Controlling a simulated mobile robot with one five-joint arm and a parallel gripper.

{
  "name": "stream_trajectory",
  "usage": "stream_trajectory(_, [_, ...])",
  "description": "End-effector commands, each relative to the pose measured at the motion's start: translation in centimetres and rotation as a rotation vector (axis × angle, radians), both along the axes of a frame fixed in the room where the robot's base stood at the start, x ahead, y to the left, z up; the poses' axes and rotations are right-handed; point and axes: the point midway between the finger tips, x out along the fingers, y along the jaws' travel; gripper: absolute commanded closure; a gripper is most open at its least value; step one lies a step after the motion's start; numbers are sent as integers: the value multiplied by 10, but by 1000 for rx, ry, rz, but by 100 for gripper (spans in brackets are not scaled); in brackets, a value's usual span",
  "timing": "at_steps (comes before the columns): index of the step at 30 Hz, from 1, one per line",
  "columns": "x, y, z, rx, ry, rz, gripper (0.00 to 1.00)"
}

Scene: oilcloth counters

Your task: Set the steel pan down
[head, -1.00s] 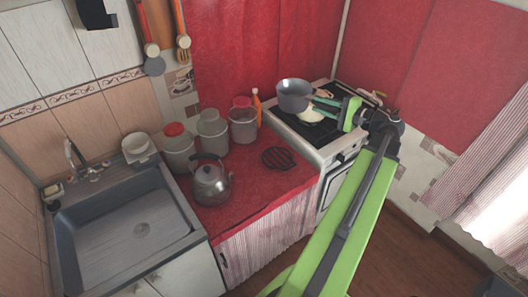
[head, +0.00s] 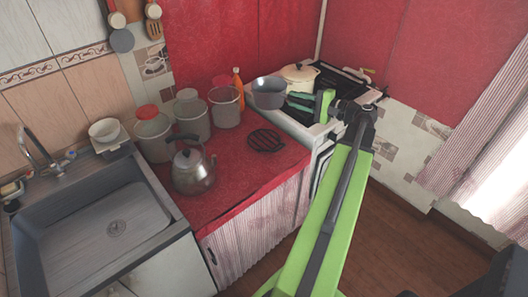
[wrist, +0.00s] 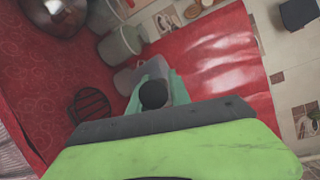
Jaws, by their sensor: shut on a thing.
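The steel pan (head: 269,93) is a grey, round pan in the head view, near the seam between the red counter and the stove. My gripper (head: 300,101), with teal fingers, is shut on its handle from the right. The pan looks level and raised, but its exact height is hard to tell. In the wrist view my gripper (wrist: 153,90) shows teal fingers around a dark, rounded handle end; the pan's bowl is not clearly visible there. A black round trivet (head: 265,140) lies bare on the red counter (head: 240,172), left of and nearer than the pan.
A kettle (head: 193,168) stands left of the trivet, with several canisters (head: 153,134) behind it. An orange bottle (head: 238,83) stands close behind the pan. A cream pot (head: 300,75) sits on the stove (head: 341,86). The sink (head: 85,225) is at far left.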

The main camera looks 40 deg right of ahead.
Motion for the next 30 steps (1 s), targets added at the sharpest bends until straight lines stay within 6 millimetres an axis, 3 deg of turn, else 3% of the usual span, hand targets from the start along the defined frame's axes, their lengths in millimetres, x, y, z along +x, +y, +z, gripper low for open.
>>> stream_trajectory(1, [4, -2, -31, 1, -6, 4, 100])
stream_trajectory(3, [9, -3, -53, 0, -6, 8, 100])
stream_trajectory(6, [16, -5, -82, 0, -7, 14, 100])
stream_trajectory(10, [23, -6, -105, 1, -7, 20, 100])
stream_trajectory(23, [22, 5, -106, 1, -9, 70, 100])
stream_trajectory(30, [0, 12, -104, 6, -13, 138, 100])
